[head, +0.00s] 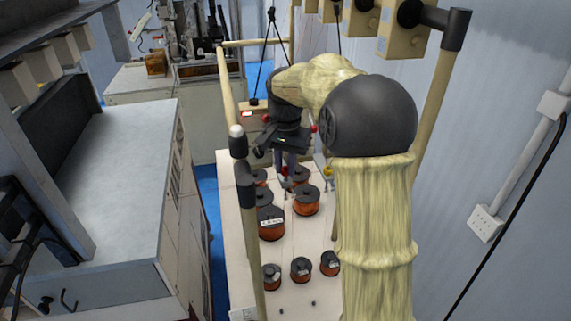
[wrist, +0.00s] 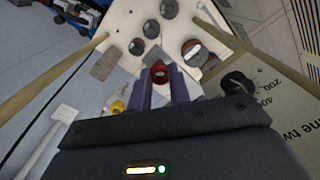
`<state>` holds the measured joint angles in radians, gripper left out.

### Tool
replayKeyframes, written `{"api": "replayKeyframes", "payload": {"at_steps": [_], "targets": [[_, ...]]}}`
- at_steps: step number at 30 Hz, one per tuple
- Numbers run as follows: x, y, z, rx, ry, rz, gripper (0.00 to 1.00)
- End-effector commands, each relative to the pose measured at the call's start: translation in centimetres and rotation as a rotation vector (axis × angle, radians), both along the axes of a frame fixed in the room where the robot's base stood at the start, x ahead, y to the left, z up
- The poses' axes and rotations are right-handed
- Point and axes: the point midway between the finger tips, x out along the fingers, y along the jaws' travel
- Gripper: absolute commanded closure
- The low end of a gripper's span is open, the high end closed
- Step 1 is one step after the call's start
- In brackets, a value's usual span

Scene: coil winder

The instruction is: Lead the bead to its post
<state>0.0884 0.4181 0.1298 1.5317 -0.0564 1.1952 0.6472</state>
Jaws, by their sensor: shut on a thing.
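My gripper (head: 285,170) hangs over the far part of the pale bench top (head: 235,215). In the wrist view its two purple-grey fingers (wrist: 161,85) are shut on a small red bead (wrist: 159,72) with a dark hole, held between the fingertips. Small dark pegs (head: 312,303) stand at the near end of the bench; I cannot tell which thing is the bead's post.
Spools of copper wire (head: 271,223) stand on the bench, several close below my gripper. Wooden poles (head: 247,195) frame the bench. A numbered dial (wrist: 238,87) is at right in the wrist view, and a small yellow part (wrist: 118,107) lies left of the fingers.

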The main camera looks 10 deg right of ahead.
Motion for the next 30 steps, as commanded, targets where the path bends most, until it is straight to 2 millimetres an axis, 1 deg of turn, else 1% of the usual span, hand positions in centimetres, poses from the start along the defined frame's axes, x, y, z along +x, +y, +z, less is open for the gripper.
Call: {"api": "replayKeyframes", "payload": {"at_steps": [29, 30], "targets": [[0.0, 0.0, -2.2, 0.001, 0.001, 0.0, 1.0], [0.0, 0.0, -2.2, 0.001, 0.001, 0.0, 0.79]]}}
